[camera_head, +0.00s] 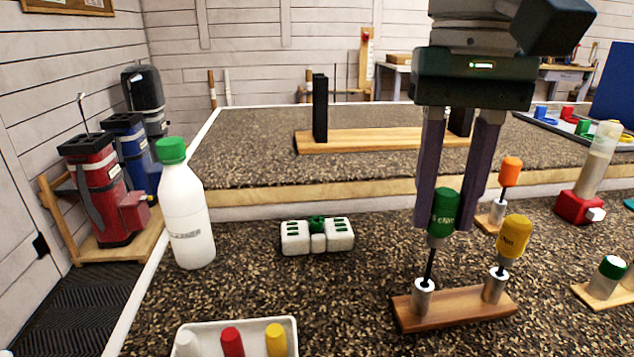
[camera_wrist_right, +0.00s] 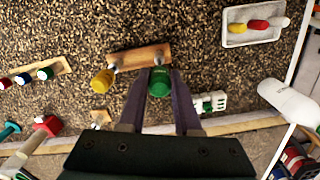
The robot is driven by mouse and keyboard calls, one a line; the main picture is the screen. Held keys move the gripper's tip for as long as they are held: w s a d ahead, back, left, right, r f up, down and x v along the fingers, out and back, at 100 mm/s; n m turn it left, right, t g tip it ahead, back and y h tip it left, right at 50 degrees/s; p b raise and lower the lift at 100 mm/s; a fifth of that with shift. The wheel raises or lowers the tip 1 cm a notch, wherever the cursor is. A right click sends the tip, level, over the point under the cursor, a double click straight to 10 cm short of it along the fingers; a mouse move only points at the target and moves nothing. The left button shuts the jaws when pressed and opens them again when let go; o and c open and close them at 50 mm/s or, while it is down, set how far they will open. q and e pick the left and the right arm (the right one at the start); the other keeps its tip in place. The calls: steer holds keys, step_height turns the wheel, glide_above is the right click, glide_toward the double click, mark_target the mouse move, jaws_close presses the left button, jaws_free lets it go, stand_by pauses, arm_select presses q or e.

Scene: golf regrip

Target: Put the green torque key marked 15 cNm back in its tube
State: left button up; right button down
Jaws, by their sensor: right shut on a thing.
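The green torque key (camera_head: 444,212) is upright, slightly tilted, with its dark shaft pointing down. My right gripper (camera_head: 443,229) is shut on its green handle, which also shows in the right wrist view (camera_wrist_right: 159,84). The shaft's lower end meets the mouth of the left metal tube (camera_head: 422,299) on a wooden stand (camera_head: 457,310); how deep it sits inside is hidden. The handle is clearly above the tube. The marking is only partly readable as "cNm". My left gripper is not in view.
A yellow key (camera_head: 513,236) stands in the stand's right tube, close to my right gripper. An orange-handled key (camera_head: 510,170) stands behind. A white bottle (camera_head: 187,212), a green-and-white block (camera_head: 317,235) and a white tray (camera_head: 292,328) are to the left.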

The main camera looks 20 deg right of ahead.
steer(key=shift+f, duration=0.25)
steer(key=shift+s+a+f+b, duration=0.1)
steer(key=shift+f+b, duration=0.2)
steer(key=shift+b, duration=0.1)
steer(key=shift+r, duration=0.1)
steer(key=shift+r, duration=0.2)
steer(key=shift+r, duration=0.15)
stand_by(0.3)
